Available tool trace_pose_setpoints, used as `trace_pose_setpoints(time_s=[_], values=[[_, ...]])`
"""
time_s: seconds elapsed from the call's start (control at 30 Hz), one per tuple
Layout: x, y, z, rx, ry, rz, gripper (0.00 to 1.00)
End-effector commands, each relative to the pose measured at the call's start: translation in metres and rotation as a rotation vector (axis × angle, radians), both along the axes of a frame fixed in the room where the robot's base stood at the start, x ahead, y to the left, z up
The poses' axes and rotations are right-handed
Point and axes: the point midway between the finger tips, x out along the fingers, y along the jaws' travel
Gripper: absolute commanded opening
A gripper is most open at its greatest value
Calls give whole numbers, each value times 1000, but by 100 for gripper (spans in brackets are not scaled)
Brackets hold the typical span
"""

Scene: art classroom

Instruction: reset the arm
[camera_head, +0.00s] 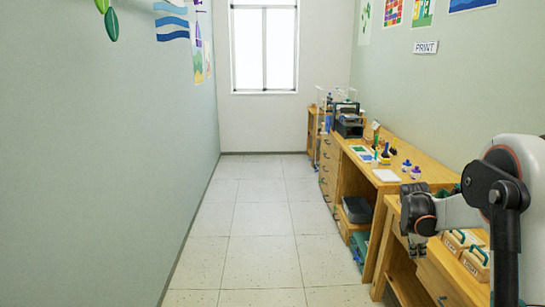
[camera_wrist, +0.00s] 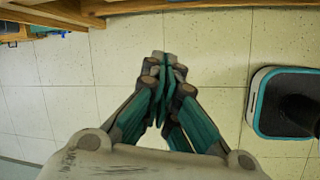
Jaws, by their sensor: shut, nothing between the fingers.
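My gripper (camera_head: 417,248) shows at the right in the head view, hanging fingers down beside the front of the wooden desks. In the wrist view my gripper (camera_wrist: 163,68) points over the tiled floor, with its two fingertips together and nothing between them. My arm reaches in from the right edge of the head view, bent at the elbow.
A wooden desk (camera_head: 408,177) with paint pots and papers runs along the right wall. Wooden boxes with green handles (camera_head: 476,262) stand near my arm. A grey bin (camera_head: 356,210) sits on a shelf below. The tiled floor (camera_head: 262,215) on the left is clear up to the window.

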Motion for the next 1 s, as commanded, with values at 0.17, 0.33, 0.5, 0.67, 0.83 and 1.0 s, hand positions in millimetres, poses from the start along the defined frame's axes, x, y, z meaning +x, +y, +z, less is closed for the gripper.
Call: trace_pose_setpoints(time_s=[0.17, 0.33, 0.5, 0.67, 0.83, 1.0], values=[[-25, 47, 54, 57, -116, -126, 0], [-56, 90, 94, 126, -219, -252, 0], [-92, 130, 125, 207, -314, -379, 0], [-130, 163, 147, 291, -392, -502, 0], [-175, 194, 161, 385, -461, -630, 0], [-220, 220, 166, 481, -517, -758, 0]])
